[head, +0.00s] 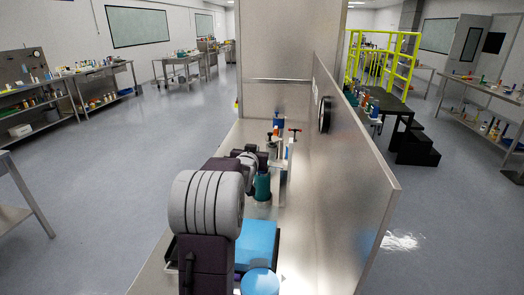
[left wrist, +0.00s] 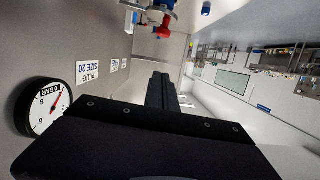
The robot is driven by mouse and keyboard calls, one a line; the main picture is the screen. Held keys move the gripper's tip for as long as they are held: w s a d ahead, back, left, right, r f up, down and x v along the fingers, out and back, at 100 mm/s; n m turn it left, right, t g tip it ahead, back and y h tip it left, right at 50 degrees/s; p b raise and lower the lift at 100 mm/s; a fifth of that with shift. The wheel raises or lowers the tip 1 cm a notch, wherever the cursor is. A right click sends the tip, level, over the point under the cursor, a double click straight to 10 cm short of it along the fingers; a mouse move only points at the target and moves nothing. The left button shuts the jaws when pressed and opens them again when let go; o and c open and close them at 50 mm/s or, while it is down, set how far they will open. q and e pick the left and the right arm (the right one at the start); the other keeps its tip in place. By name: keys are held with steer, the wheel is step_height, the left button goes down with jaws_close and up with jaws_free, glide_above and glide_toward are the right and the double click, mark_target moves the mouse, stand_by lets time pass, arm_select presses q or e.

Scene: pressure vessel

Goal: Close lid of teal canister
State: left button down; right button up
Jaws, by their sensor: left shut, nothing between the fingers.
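The teal canister (head: 262,187) stands on the steel bench in the head view, close to the divider panel. Its top is partly hidden behind my left arm and wrist, so I cannot tell how its lid sits. My left gripper (head: 262,159) is beside and just above the canister's top, small and partly hidden by the wrist. In the left wrist view the left gripper (left wrist: 163,90) is shut with nothing between its fingers. The canister does not show in that view. My right gripper is not in view.
A steel divider panel (head: 345,170) with a round gauge (head: 325,114) borders the bench on the right. A blue box (head: 258,243) and a blue round-topped object (head: 260,282) are nearer. Red-handled fittings (head: 294,131) and a blue-topped item (head: 279,119) stand behind the canister.

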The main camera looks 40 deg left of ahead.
arm_select(q)
steer(key=p+x, duration=0.3)
steer(key=x, duration=0.7)
steer(key=shift+w+r, duration=0.1)
steer(key=shift+w, duration=0.05)
step_height(320, 180, down, 3)
steer(key=shift+d+r, duration=0.1)
steer(key=shift+s+f, duration=0.2)
steer(key=shift+f, duration=0.45)
steer(key=f+b, duration=0.1)
steer(key=b, duration=0.1)
steer(key=shift+s+a+f+b, duration=0.15)
steer(key=shift+a+f+b, duration=0.15)
steer(key=shift+f+b, duration=0.1)
steer(key=shift+s+a+r, duration=0.1)
steer(key=shift+r, duration=0.1)
